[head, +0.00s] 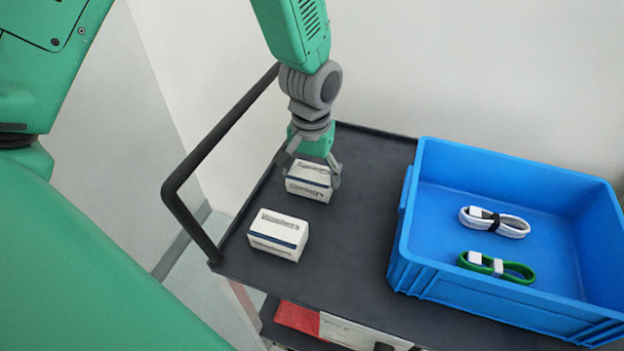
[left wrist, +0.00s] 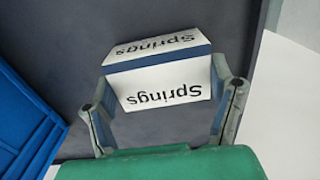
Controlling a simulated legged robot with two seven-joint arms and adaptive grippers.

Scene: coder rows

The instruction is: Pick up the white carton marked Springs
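The white carton marked Springs (head: 309,187) has a dark blue band and sits at the back left of the dark cart top. In the left wrist view the carton (left wrist: 165,84) shows "Springs" on two faces. My left gripper (head: 313,174) reaches down over it from above. Its fingers lie against two opposite sides of the carton, and the gripper (left wrist: 163,80) looks shut on it. I see no clear gap between the carton and the cart top. My right gripper is not in view.
A similar white carton (head: 278,235) with a blue band stands just nearer; its label is hard to read. A blue crate (head: 405,240) at right holds a white cable (head: 494,222) and a green cable (head: 497,268). A dark handle rail (head: 190,215) borders the left edge.

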